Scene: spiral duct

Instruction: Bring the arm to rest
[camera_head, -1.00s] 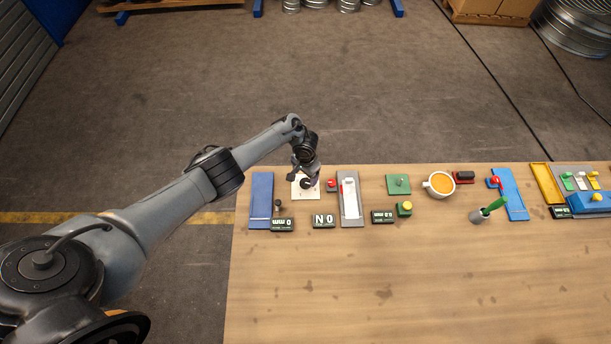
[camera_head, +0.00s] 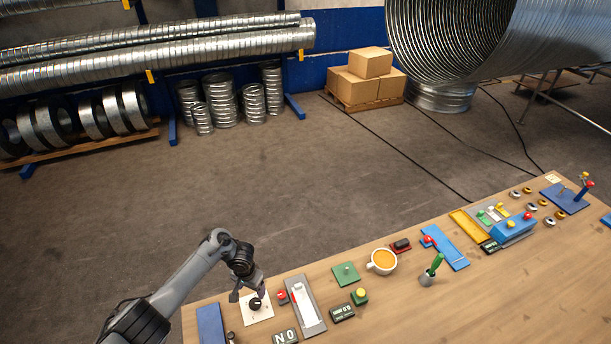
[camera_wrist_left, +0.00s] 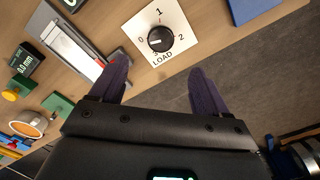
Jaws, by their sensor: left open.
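My left gripper (camera_head: 247,290) is at the far edge of the workbench (camera_head: 437,302), by the white plate with a black rotary knob (camera_head: 256,303). In the left wrist view the two dark fingers of the gripper (camera_wrist_left: 160,80) are spread apart with nothing between them. The knob (camera_wrist_left: 160,39) lies just beyond the fingertips, apart from them. Its plate is marked 0, 1, 2 and LOAD. My left arm comes in from the lower left. My right gripper is not in view.
A grey slider panel (camera_head: 309,316) and red button (camera_head: 283,297) stand close right of the knob, a blue panel (camera_head: 209,325) left of it. Open floor lies beyond the bench.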

